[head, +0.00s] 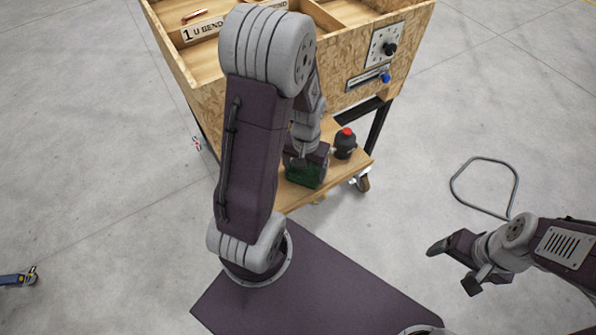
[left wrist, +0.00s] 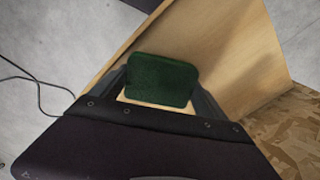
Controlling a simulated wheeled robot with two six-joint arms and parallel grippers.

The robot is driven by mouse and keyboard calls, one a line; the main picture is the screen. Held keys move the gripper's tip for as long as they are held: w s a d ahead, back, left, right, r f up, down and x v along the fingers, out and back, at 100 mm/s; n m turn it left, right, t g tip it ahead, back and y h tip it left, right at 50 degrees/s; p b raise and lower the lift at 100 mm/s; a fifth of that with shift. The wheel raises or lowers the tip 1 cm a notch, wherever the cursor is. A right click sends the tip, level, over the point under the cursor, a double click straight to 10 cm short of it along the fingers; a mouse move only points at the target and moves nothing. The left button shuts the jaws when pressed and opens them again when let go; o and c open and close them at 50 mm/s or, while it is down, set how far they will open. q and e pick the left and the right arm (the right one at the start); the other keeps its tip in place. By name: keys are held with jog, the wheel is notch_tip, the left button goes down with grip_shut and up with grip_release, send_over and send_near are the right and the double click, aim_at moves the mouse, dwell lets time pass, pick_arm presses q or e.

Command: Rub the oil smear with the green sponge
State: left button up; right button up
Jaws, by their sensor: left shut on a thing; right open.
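The green sponge (head: 305,172) is in my left gripper (head: 305,160), low over the lower wooden shelf (head: 340,172) of the cart. I cannot tell whether the sponge touches the shelf. No oil smear is visible; the arm and sponge hide part of the shelf. My right gripper (head: 453,264) is open and empty over the floor at the right.
A dark bottle with a red cap (head: 345,143) stands on the lower shelf, just right of the sponge. The wooden bin (head: 345,95) with a dial panel (head: 384,45) is above. A bent tube or cable loop (head: 484,160) lies on the floor at the right.

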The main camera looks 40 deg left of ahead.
pick_arm(q)
jog(key=shift+w+d, duration=0.2)
jog(key=shift+w, duration=0.35)
jog(key=shift+w+d+r, duration=0.1)
jog(key=shift+w+d, duration=0.1)
jog(key=shift+w, duration=0.3)
jog(key=shift+w+d+p, duration=0.3)
jog(key=shift+w, duration=0.45)
jog(key=shift+w+d+p, duration=0.3)
jog(key=shift+w, duration=0.45)
notch_tip(320, 180, up, 6)
jog(key=p, duration=0.6)
jog(key=shift+s, duration=0.1)
notch_tip(320, 180, up, 3)
jog(key=p, duration=0.3)
